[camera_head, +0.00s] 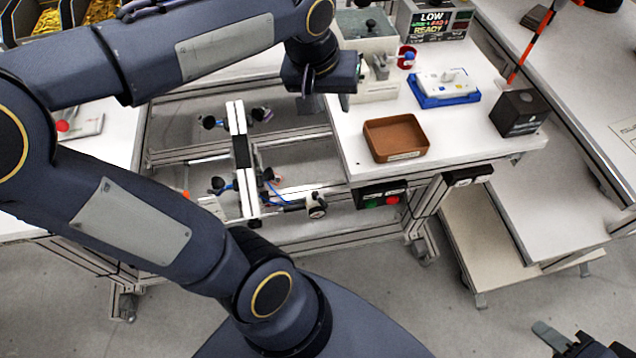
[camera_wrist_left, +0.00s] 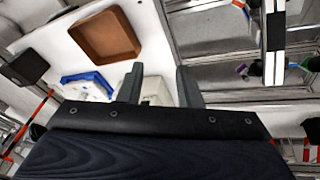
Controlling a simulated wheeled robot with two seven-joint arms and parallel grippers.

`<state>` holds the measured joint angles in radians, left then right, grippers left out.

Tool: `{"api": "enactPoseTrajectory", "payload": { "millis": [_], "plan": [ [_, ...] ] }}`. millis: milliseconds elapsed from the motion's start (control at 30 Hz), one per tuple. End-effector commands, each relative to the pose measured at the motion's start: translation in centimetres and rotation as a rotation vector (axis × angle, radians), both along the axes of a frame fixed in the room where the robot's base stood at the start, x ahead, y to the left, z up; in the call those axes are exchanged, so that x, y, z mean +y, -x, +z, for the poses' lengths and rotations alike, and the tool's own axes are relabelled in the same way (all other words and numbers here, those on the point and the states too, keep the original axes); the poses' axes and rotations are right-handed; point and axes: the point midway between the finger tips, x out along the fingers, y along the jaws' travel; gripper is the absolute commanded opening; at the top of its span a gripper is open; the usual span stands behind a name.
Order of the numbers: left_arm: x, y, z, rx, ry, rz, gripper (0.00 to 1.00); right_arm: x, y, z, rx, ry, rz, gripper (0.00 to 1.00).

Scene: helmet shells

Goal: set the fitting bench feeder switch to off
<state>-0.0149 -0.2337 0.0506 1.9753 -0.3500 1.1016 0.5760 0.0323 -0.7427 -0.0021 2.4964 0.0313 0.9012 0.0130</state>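I cannot tell for certain which part is the feeder switch. A dark box with a green and a red button (camera_head: 382,197) hangs under the bench's front edge, and a second dark unit (camera_head: 467,175) is to its right. A white machine (camera_head: 378,86) with a grey top and black knob stands at the back left of the bench; my left gripper partly covers it. My left gripper (camera_head: 356,72) is beside this machine, above the bench's left edge. The left wrist view shows its fingers (camera_wrist_left: 160,85) apart and empty. My right gripper (camera_head: 568,342) is partly cut off at the bottom right; its opening is unclear.
The white bench (camera_head: 455,140) holds a brown tray (camera_head: 396,138), a blue-based white device (camera_head: 445,87), a red cup (camera_head: 406,57), a black box (camera_head: 519,112) and a LOW/READY sign (camera_head: 433,22). The brown tray also shows in the left wrist view (camera_wrist_left: 104,36). An aluminium frame (camera_head: 240,160) stands left.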

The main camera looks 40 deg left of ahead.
Motion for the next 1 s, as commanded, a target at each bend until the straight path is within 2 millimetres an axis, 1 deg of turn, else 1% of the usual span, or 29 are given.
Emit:
{"api": "enactPoseTrajectory", "payload": {
  "millis": [33,100,300,500,600,800,1000],
  "plan": [
    [-0.2,0.9,-0.7,-0.009,0.01,-0.018,0.32,0.0,0.0,-0.5,0.0,0.0,0.0,0.36],
    [-0.7,2.1,-1.4,-0.021,0.028,-0.048,0.32,0.0,0.0,-0.8,0.0,0.0,0.0,0.36],
    [-2.1,5.2,-3.5,-0.062,0.072,-0.131,0.32,0.0,0.0,-1.7,0.0,0.0,0.0,0.36],
    [-3.6,8.0,-5.7,-0.113,0.112,-0.206,0.32,0.0,0.0,-2.5,0.0,0.0,0.0,0.36],
    [-4.3,9.0,-6.7,-0.138,0.127,-0.236,0.32,0.0,0.0,-2.8,0.0,0.0,0.0,0.36],
    [-5.3,10.3,-7.9,-0.171,0.146,-0.274,0.32,0.0,0.0,-3.2,0.0,0.0,0.0,0.36],
    [-5.5,10.6,-8.2,-0.18,0.15,-0.283,0.32,0.0,0.0,-3.2,0.0,0.0,0.0,0.36]
  ]
}}
